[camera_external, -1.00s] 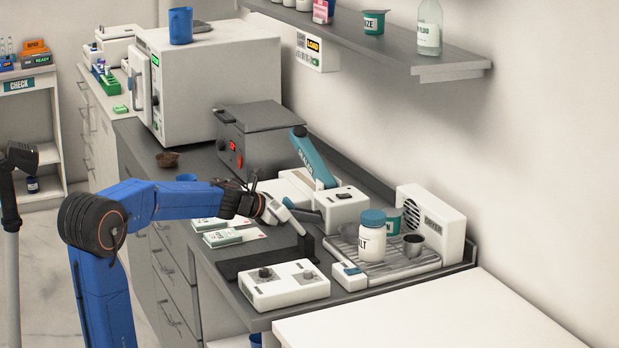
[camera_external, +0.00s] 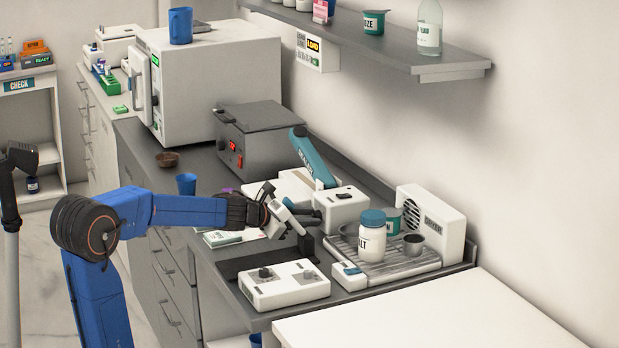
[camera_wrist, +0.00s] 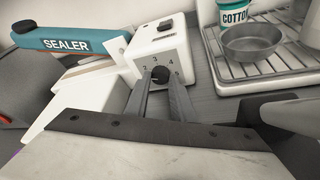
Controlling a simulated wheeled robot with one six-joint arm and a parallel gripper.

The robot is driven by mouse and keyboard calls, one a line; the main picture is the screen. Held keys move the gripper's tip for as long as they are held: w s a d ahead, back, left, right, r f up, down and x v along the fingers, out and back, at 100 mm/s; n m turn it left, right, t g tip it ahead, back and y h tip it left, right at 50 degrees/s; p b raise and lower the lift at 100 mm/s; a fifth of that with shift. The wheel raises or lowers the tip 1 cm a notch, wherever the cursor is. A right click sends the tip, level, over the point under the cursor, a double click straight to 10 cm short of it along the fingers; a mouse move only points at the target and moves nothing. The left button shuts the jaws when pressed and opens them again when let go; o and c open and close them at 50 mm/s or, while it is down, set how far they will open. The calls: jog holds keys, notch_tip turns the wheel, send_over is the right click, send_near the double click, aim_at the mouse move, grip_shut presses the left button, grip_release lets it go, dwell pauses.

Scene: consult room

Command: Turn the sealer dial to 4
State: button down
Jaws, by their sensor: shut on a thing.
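The sealer has a teal arm (camera_external: 313,160) and a white box body (camera_external: 341,208). In the wrist view its lettered teal arm (camera_wrist: 70,42) is at the upper left and the white body (camera_wrist: 158,43) is at top centre. The small black dial (camera_wrist: 160,74) is on the body's front face, with printed numbers around it; 2, 3 and 4 can be made out. My gripper (camera_wrist: 159,83) is shut on the dial, one finger on each side. The dial's pointer is too small to read. In the external view my gripper (camera_external: 312,217) is against the sealer's front and hides the dial.
A white two-knob unit (camera_external: 284,287) is in front. A grey heater box (camera_external: 258,145) stands behind left.

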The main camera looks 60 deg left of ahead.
dwell(0.5)
jog(key=c, duration=1.5)
grip_release()
jog(key=v, duration=1.7)
jog(key=shift+s+d, duration=0.1)
jog(key=shift+s, duration=0.1)
